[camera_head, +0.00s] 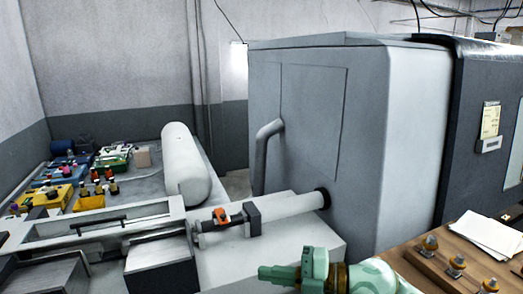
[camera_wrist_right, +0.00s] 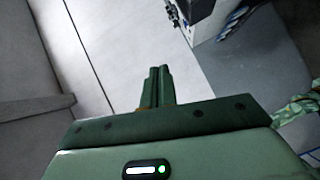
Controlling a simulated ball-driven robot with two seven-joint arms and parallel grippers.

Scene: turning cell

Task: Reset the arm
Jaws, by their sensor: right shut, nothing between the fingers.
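My right gripper (camera_head: 280,273) is at the bottom centre of the head view, with its green arm coming in from the lower right. It points left, in front of the grey bench with the bar-shaped machine part. The right wrist view shows its two dark green fingers (camera_wrist_right: 158,86) together, with nothing between them. A pale panelled surface fills the left of that view beyond the fingertips. My left gripper is in neither view.
A large grey machine cabinet (camera_head: 400,140) stands behind my right gripper. A wooden table (camera_head: 445,240) with a tool holder block (camera_head: 440,266) and white papers (camera_head: 487,233) is at right. A bench with a white cylinder (camera_head: 186,165) and several coloured bins (camera_head: 60,194) is at left.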

